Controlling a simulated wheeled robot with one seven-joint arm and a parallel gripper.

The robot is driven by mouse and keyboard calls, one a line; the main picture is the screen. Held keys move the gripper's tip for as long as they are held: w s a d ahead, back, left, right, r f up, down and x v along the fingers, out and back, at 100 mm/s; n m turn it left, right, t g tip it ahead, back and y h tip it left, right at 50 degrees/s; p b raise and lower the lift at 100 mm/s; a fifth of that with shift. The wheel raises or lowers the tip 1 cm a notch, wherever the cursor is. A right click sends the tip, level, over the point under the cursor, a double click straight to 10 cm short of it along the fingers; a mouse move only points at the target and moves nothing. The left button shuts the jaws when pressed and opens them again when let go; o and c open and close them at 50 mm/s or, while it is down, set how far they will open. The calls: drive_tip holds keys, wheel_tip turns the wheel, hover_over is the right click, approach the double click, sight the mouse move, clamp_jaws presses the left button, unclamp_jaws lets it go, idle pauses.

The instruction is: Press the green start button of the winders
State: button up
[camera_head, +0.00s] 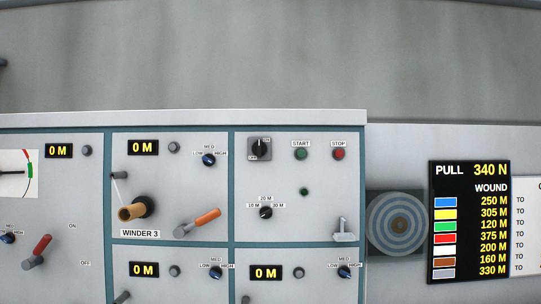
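The green start button (301,154) sits under a START label in the upper right panel of the winder cabinet (240,118). A red stop button (339,154) is to its right under a STOP label. A black rotary switch (259,149) is to its left. A small dark green round part (305,192) sits below the start button, and a length selector knob (265,212) is lower left. My gripper is not in view, and nothing covers the start button.
Winder 3's panel, left of the start panel, has an orange-handled lever (198,222) and a brown spool (133,211) sticking out. A metal latch-like part (343,230) is at the lower right. A black display (469,222) reads PULL 340 N. The wall above is bare.

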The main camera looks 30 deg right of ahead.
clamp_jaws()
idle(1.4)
